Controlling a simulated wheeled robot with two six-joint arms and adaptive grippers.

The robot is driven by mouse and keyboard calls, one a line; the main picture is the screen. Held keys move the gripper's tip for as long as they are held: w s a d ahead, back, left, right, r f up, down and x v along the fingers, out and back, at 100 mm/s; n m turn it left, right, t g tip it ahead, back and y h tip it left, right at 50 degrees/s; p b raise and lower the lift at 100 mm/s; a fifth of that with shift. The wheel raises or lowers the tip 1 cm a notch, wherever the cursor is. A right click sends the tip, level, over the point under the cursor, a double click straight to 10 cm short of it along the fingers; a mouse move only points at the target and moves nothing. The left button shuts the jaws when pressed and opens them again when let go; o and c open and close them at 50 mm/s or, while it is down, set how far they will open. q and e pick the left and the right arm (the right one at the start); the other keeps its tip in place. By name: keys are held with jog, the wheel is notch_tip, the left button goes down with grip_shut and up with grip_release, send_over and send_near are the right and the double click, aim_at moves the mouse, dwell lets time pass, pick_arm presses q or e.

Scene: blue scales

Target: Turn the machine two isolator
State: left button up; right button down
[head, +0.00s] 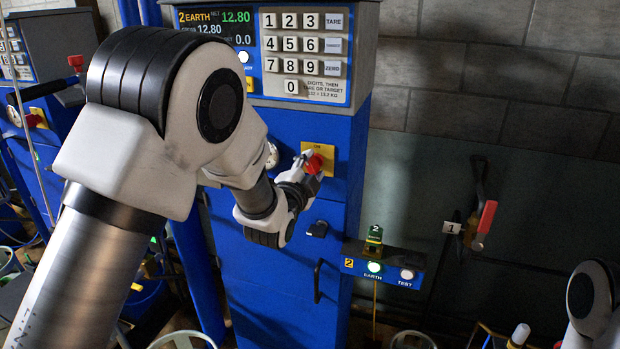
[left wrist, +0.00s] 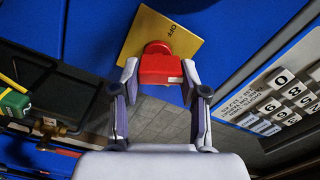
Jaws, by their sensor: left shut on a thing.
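Machine two is the blue cabinet (head: 258,260) with a display headed "2 EARTH" and a keypad. Its isolator is a red knob (head: 314,161) on a yellow plate (head: 328,149) on the cabinet front. My left gripper (head: 308,168) is shut on this knob. In the left wrist view the red knob (left wrist: 160,65) sits between the two fingertips of my left gripper (left wrist: 159,78), and the yellow plate (left wrist: 185,38) behind it shows "OFF" lettering. The fingers partly hide the knob in the head view. My right gripper is out of view.
A small panel (head: 383,268) with a lit green EARTH light and a TEST button juts out at the cabinet's lower right. A red-handled lever (head: 485,219) is on the wall at the right. Another blue machine (head: 45,50) with its own red knob stands at the left.

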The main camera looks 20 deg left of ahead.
pick_arm(q)
jog(key=m+b, duration=0.2)
jog(key=m, duration=0.1)
jog(key=shift+d+f, duration=0.1)
jog(key=shift+f, duration=0.05)
jog(key=shift+m+b, duration=0.6)
jog(key=shift+m, duration=0.5)
jog(key=o, duration=1.1)
jog(key=shift+o, duration=0.2)
jog(key=s, duration=1.2)
jog(key=shift+a, duration=0.2)
